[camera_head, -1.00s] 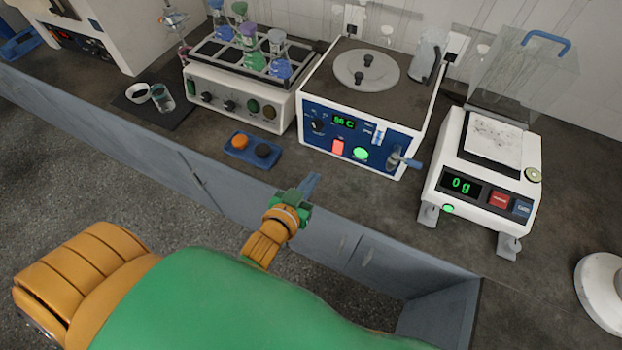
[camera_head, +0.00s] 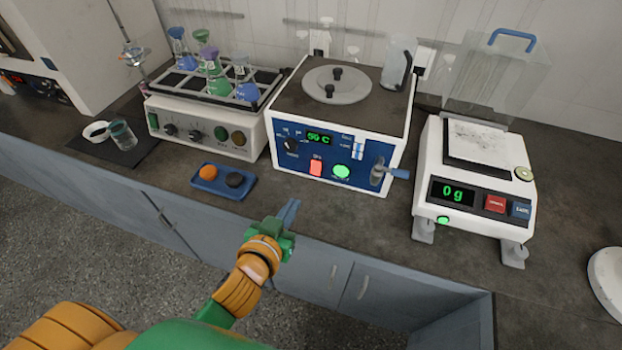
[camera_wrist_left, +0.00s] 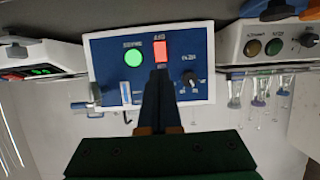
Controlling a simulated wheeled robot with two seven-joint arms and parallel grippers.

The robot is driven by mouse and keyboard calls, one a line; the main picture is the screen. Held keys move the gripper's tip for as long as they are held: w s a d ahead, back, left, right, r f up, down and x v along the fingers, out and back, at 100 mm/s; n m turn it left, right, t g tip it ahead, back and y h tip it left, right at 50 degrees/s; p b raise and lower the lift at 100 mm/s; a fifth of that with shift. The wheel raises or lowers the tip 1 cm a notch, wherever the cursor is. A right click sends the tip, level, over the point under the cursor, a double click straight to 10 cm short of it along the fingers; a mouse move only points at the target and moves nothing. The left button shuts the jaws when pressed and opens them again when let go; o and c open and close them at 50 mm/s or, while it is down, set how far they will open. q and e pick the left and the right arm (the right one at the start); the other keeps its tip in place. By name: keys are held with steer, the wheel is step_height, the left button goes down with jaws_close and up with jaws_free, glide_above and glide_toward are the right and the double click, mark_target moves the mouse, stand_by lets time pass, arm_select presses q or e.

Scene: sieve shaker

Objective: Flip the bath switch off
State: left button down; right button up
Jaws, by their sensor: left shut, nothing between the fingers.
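The water bath (camera_head: 398,98) is a white box with a blue front panel (camera_head: 291,163). Its display reads about 50 C. The panel carries a lit red rocker switch (camera_head: 316,167), a lit green round lamp (camera_head: 341,172), a black knob and a grey tap with a blue handle. My left gripper (camera_head: 289,214) is shut and empty, in front of the bath and below its panel in the picture. In the left wrist view the panel shows upside down, and the shut fingers (camera_wrist_left: 160,85) point toward the red switch (camera_wrist_left: 160,50). I see a gap to the panel in the head view. My right gripper is not in view.
A shaker with flasks (camera_head: 205,128) stands left of the bath. A blue tray (camera_head: 222,183) with an orange and a dark round piece lies in front of it. A balance (camera_head: 473,180) reading 0 g stands right. Bare counter lies before the bath.

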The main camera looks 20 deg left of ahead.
mark_target(315, 173)
arm_select(q)
steer(key=x, duration=1.4)
steer(key=b, duration=0.3)
steer(key=shift+d+f+t, duration=0.1)
steer(key=shift+f+t, duration=0.2)
steer(key=shift+t, duration=0.1)
steer(key=shift+w+r+p, duration=0.1)
steer(key=shift+r+p, duration=1.1)
steer(key=shift+p, duration=0.05)
